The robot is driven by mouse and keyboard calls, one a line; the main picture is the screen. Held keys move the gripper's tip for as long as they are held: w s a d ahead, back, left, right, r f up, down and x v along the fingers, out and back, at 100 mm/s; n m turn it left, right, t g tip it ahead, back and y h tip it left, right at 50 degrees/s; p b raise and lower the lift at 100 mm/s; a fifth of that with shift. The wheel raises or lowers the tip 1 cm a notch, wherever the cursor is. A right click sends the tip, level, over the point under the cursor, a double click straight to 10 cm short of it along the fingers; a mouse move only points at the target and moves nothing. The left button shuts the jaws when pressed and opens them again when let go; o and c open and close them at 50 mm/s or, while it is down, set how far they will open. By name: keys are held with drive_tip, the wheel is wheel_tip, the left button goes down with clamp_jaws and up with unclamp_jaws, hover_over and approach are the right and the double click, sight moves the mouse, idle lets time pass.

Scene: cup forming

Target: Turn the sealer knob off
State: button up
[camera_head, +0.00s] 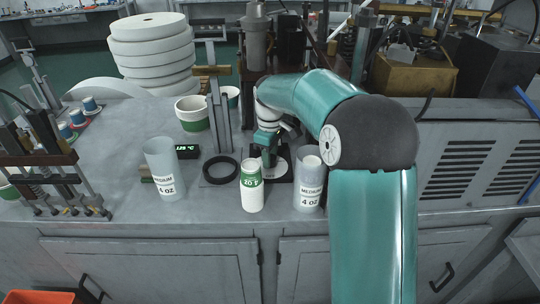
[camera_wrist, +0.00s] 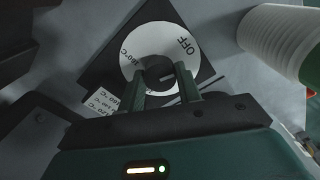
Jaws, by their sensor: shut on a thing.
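The sealer knob shows in the wrist view as a white round dial (camera_wrist: 165,48) with a dark centre, on a black square plate (camera_wrist: 118,75).
A white and green cup (camera_head: 252,190) stands close in front of my gripper. Clear cylinders marked MEDIUM 4 oz stand at left (camera_head: 165,170) and right (camera_head: 308,185). A black ring (camera_head: 219,181) lies on the bench. A small green display (camera_head: 187,151) sits behind the left cylinder.

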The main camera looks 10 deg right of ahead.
drive_tip(key=shift+r+n, duration=0.15)
drive_tip(key=shift+n, duration=1.45)
drive_tip(key=o, duration=1)
wheel_tip(320, 180, up, 14)
drive_tip(key=shift+f, duration=0.2)
